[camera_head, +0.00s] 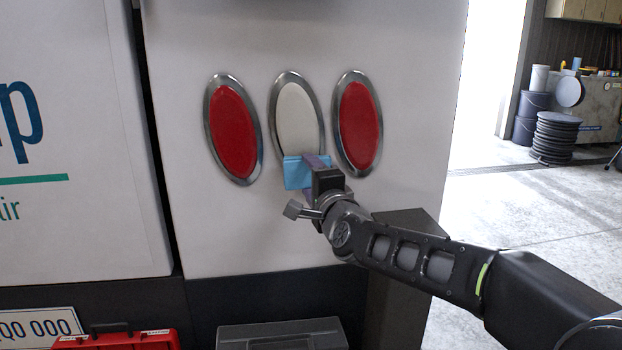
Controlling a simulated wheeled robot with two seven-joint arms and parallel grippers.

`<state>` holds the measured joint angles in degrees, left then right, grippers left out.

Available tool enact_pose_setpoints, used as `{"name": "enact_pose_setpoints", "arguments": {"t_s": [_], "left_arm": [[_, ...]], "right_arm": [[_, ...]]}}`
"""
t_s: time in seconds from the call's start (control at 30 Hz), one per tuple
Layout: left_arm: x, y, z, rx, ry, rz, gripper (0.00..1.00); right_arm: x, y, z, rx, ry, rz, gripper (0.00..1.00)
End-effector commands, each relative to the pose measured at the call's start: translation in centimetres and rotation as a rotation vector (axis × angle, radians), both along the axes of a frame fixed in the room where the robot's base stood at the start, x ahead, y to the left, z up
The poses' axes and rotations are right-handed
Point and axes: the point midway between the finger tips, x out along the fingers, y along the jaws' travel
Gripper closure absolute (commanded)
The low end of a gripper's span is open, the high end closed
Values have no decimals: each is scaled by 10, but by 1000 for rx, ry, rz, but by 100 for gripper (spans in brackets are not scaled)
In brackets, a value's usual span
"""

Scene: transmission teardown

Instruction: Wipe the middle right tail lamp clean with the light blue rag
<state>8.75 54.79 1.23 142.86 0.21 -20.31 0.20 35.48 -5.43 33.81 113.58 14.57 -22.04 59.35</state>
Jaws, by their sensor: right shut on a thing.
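Three oval tail lamps with chrome rims sit on the white rear panel of a vehicle. The middle lamp (297,117) is white, between a red left lamp (233,132) and a red right lamp (358,122). My right gripper (311,172) is shut on the light blue rag (293,173), which is in front of the lower end of the middle lamp. The rag and gripper hide that lower end. I cannot tell whether the rag touches the lamp. My left gripper is not in view.
A red toolbox (120,341) and a grey case (283,335) stand low in front of the vehicle. A licence plate (40,328) is at lower left. At right is open floor (530,215), with a stack of black discs (556,137) and dark drums (528,117) farther back.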

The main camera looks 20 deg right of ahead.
Motion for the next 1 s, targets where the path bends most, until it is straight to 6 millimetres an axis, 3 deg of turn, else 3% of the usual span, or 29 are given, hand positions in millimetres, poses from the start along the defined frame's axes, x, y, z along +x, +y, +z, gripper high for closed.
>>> {"name": "enact_pose_setpoints", "arguments": {"t_s": [0.53,1.0], "left_arm": [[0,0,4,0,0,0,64],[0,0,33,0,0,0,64]], "right_arm": [[8,-2,2,1,0,0,74],[7,4,40,0,0,0,74]]}}
